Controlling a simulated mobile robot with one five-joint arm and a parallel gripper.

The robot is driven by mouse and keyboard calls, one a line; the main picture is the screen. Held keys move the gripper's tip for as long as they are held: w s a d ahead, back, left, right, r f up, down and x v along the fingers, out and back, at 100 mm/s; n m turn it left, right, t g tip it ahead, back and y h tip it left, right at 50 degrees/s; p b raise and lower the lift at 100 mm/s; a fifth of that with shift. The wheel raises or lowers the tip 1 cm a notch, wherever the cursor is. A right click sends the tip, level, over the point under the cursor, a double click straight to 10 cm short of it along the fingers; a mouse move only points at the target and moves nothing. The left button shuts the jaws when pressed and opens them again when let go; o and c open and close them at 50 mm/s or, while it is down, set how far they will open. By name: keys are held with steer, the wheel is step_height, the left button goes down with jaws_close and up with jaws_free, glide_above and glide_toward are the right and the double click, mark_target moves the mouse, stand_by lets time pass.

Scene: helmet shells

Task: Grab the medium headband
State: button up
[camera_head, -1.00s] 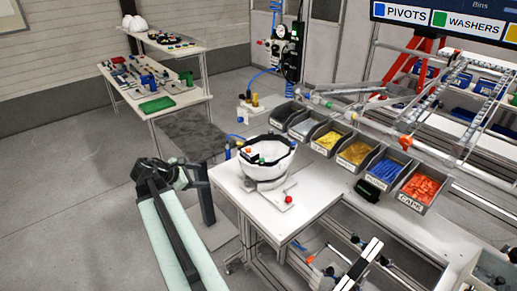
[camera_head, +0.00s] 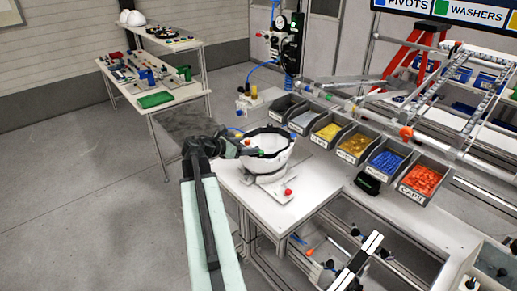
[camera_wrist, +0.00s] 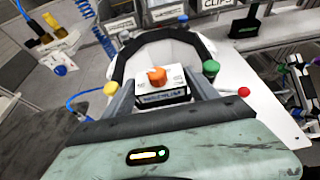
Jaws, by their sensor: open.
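A white helmet shell (camera_head: 268,166) with a black band (camera_wrist: 165,35) around its upper rim stands on the near workbench. I cannot tell whether this band is the medium headband. Dark ring-shaped bands (camera_head: 170,35) lie on the upper shelf of the far left table, too small to tell their sizes. My gripper (camera_head: 246,149) is at the left side of the shell. In the wrist view my gripper (camera_wrist: 160,88) is open, its grey fingers apart. A white box with an orange knob (camera_wrist: 158,78) shows between them; contact is unclear.
A red-knobbed plate (camera_head: 288,192) lies before the shell. Part bins (camera_head: 385,163) line the bench behind and to the right. A blue hose (camera_wrist: 88,15) and yellow fitting (camera_head: 253,92) are behind. White helmets (camera_head: 131,18) stand far left. The floor at left is clear.

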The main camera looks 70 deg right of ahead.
steer(key=shift+x, duration=0.8)
steer(key=shift+a, duration=0.1)
steer(key=c, duration=1.1)
